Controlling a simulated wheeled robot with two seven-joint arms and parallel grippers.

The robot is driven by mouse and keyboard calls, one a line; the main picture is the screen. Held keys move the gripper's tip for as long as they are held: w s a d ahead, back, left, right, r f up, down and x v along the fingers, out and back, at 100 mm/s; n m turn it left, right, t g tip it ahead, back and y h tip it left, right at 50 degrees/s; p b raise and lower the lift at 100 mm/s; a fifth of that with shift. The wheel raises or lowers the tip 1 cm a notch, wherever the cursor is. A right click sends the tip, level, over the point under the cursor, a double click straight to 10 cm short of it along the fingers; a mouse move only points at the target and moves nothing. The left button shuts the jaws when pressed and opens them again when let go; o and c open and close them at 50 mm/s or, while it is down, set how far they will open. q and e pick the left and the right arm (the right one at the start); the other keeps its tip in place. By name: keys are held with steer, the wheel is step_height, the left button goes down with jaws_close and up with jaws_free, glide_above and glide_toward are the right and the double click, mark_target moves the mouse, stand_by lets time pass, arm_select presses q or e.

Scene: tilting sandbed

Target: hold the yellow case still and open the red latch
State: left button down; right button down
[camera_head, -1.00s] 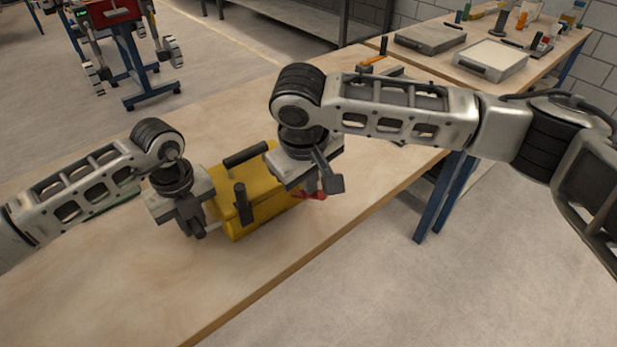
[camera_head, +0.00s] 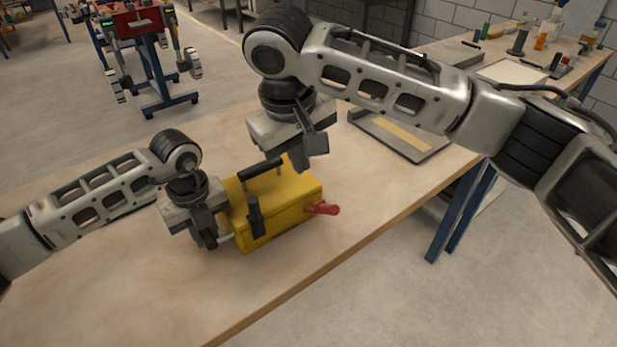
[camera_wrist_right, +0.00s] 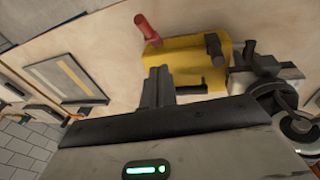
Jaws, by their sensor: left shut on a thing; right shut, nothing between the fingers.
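The yellow case (camera_head: 290,208) stands on the wooden table, with a black handle (camera_head: 261,169) on top and a dark upright knob at its near side. The red latch (camera_head: 324,208) sticks out from its right end; in the right wrist view the latch (camera_wrist_right: 146,27) stands clear of my fingers. My left gripper (camera_head: 208,238) is shut on the case at its left end; the exact grip is partly hidden. My right gripper (camera_head: 312,160) is shut and empty, raised above the back of the case, apart from the latch. Its fingers (camera_wrist_right: 158,82) also show in the wrist view.
A grey tray (camera_head: 432,151) with a tan strip lies on the table behind and right of the case. The table's front edge runs close to the case and latch. The table is bare in front of my left arm.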

steer(key=shift+v, duration=2.1)
steer(key=shift+a, duration=0.1)
arm_select(q)
steer(key=c, duration=1.2)
jaws_free()
